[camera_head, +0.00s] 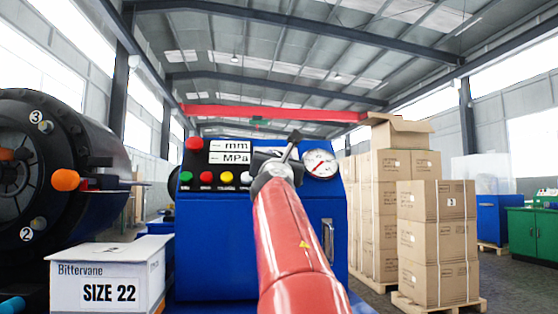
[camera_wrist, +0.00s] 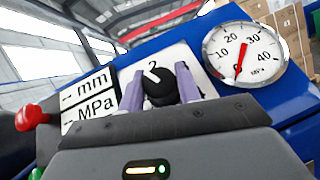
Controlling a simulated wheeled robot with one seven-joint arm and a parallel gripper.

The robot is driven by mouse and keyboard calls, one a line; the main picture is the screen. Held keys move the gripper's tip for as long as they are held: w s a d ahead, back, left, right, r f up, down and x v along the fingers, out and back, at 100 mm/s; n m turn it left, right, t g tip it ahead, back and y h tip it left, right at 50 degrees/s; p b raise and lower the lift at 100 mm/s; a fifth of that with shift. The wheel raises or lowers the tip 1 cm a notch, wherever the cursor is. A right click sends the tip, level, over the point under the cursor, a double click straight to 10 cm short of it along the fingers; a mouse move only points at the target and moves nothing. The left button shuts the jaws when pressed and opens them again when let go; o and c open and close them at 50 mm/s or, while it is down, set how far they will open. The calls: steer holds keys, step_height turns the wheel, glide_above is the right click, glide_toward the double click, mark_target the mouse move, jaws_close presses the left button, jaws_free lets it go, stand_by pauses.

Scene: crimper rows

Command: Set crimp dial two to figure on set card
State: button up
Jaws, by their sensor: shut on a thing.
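The crimp dial two, a black knob (camera_wrist: 160,84) with a white mark tilted up and left, sits on a white plate (camera_wrist: 178,54) with a 2 above the knob. My gripper (camera_wrist: 160,90) is shut on this knob, one pale finger on each side. The plate's lower part and any scale figures there are hidden by my gripper. In the head view my gripper (camera_head: 277,160) is at the blue machine's panel (camera_head: 225,205), and the knob is hidden behind it. I cannot make out a set card in either view.
The mm and MPa displays (camera_head: 230,151) show only dashes. A pressure gauge (camera_head: 320,164) is right of my gripper; a red button (camera_head: 194,144) is at left. A SIZE 22 box (camera_head: 70,277) stands at lower left, beside a black crimper (camera_head: 60,165). Stacked cartons (camera_head: 437,240) stand right.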

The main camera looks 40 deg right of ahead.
steer(key=m+g+h, duration=0.1)
steer(key=m+g, duration=0.1)
steer(key=m+g+h+p, duration=0.1)
steer(key=m+g+h, duration=0.1)
steer(key=m, duration=0.1)
steer(key=shift+a+r, duration=0.15)
steer(key=shift+r, duration=0.05)
steer(key=shift+m+g+h+p, duration=0.5)
steer(key=shift+m+g+p, duration=0.75)
steer(key=shift+m+g, duration=0.7)
steer(key=shift+f+m, duration=0.1)
steer(key=shift+m, duration=0.35)
steer(key=o, duration=1)
steer(key=shift+c, duration=0.2)
steer(key=shift+f, duration=0.1)
